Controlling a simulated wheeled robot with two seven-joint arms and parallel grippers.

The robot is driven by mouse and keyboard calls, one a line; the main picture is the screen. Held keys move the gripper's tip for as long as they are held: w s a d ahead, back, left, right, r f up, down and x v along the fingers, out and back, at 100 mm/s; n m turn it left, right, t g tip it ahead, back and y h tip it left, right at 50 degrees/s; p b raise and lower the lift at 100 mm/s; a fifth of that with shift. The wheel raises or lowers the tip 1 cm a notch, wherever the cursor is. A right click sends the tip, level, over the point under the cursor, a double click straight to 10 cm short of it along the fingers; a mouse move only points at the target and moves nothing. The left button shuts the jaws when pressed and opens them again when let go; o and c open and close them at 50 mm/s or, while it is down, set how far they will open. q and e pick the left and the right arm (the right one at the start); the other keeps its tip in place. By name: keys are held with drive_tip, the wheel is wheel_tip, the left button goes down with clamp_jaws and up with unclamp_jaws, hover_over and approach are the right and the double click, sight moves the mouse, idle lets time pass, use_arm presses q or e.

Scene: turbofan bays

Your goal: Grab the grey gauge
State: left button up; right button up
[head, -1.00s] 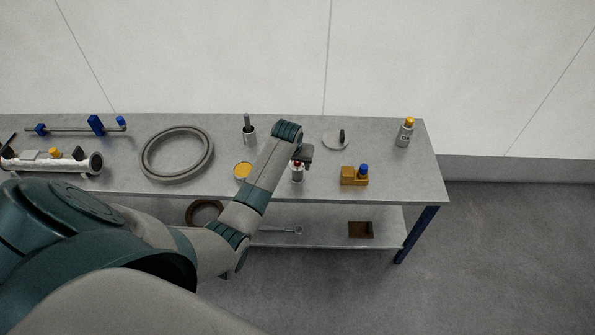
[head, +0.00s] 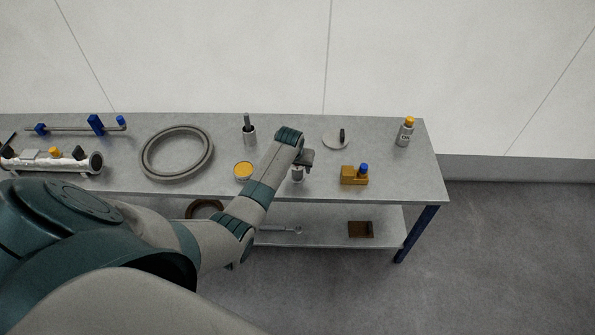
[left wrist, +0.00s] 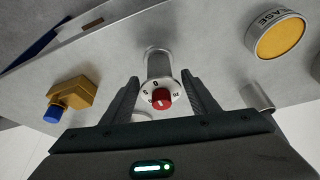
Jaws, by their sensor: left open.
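The grey gauge (left wrist: 158,68) is a small upright cylinder with a white numbered face and a red knob on top. In the left wrist view it stands between the two fingers of my left gripper (left wrist: 160,98), which are open with a gap on both sides. In the head view the gauge (head: 297,175) stands near the front edge of the bench, its top hidden under my left gripper (head: 304,160). My right gripper is not in view.
On the bench (head: 400,180), a yellow-topped tin (head: 243,170) stands left of the gauge and an orange block with a blue knob (head: 353,176) stands right. A grey disc (head: 336,140) lies behind. A large ring (head: 148,158) lies further left.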

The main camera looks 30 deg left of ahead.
use_arm(q)
drive_tip(key=shift+x, duration=1.6)
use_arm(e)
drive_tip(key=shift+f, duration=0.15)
use_arm(q)
drive_tip(key=c, duration=1)
drive_tip(key=shift+r, duration=0.15)
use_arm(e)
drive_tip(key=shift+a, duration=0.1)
